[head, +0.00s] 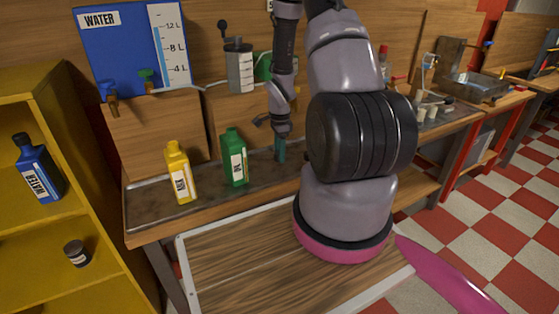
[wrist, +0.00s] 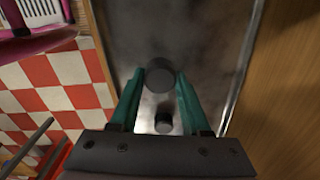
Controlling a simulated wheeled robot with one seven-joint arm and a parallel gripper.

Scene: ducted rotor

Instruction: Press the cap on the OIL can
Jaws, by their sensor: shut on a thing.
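The green OIL can (head: 235,160) stands upright on the metal tray of the bench in the head view. Its top looks green, and I see no dark cap on it. My gripper (head: 280,150) points down just right of the can, low over the tray. In the wrist view, the teal fingers of my gripper (wrist: 159,78) are shut on a dark grey round piece (wrist: 159,73), which looks like a cap. A smaller dark cylinder (wrist: 163,122) shows between the fingers, nearer the palm. In the head view the held piece is not clearly visible.
A yellow can (head: 179,173) stands left of the OIL can on the tray (head: 150,212). A blue WATER can (head: 37,168) and a dark jar (head: 76,253) are on the yellow shelf (head: 115,275).

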